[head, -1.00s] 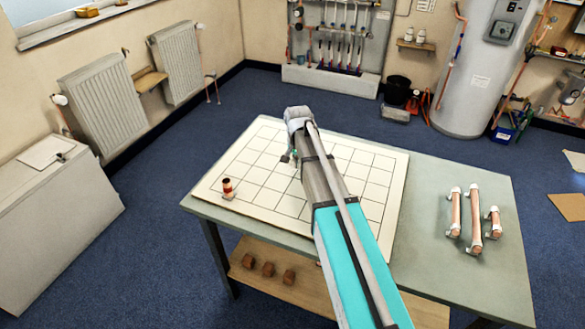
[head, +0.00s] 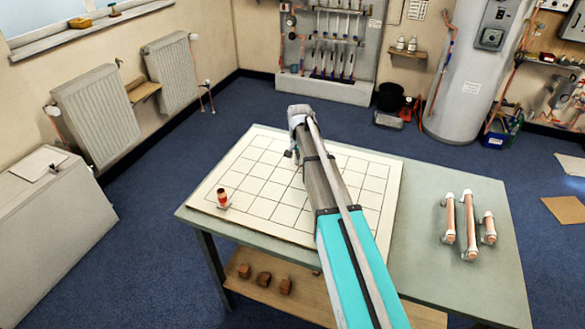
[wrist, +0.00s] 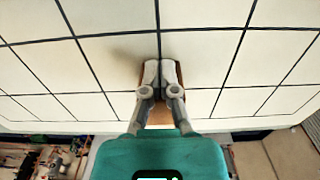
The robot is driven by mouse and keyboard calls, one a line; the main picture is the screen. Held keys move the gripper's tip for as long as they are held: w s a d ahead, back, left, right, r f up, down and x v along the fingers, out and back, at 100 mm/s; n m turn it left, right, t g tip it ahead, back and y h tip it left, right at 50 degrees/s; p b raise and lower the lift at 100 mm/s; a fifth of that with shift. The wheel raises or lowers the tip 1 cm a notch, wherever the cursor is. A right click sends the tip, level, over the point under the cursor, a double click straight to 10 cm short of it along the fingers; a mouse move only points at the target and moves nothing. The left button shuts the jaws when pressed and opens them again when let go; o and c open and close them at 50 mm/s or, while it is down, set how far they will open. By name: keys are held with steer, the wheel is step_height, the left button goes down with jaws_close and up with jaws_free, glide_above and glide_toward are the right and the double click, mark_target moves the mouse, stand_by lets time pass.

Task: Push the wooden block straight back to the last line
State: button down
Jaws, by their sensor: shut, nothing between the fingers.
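The wooden block (wrist: 179,74) shows in the wrist view as brown edges around my gripper's fingertips (wrist: 158,66), which hide most of it. Contact between fingers and block is hard to tell. My gripper is shut with nothing between its fingers. In the head view my gripper (head: 291,156) is low over the white board, and my arm hides the block there. The board (head: 262,154) carries a grid of dark lines, which also shows in the wrist view (wrist: 60,62).
Several copper pipes with white ends (head: 470,225) lie on the table (head: 425,190) right of the board.

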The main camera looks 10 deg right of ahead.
steer(key=w+d, duration=0.2)
steer(key=w, duration=0.1)
steer(key=w+d, duration=0.2)
steer(key=w, duration=0.1)
steer(key=w+d, duration=0.2)
steer(key=w, duration=0.1)
steer(key=shift+s, duration=0.1)
steer(key=shift+s+a, duration=0.1)
steer(key=shift+s+a, duration=0.25)
steer(key=shift+s, duration=0.1)
steer(key=s, duration=0.1)
steer(key=s+a, duration=0.1)
steer(key=shift+s+a, duration=0.3)
steer(key=shift+s, duration=0.05)
steer(key=shift+r+p, duration=0.55)
steer(key=shift+r, duration=0.1)
steer(key=shift+w+r+p, duration=0.2)
steer(key=shift+r+p, duration=0.35)
steer(key=shift+p, duration=0.1)
step_height(320, 180, up, 8)
steer(key=p, duration=0.7)
steer(key=shift+f+p, duration=0.2)
steer(key=shift+p, duration=0.1)
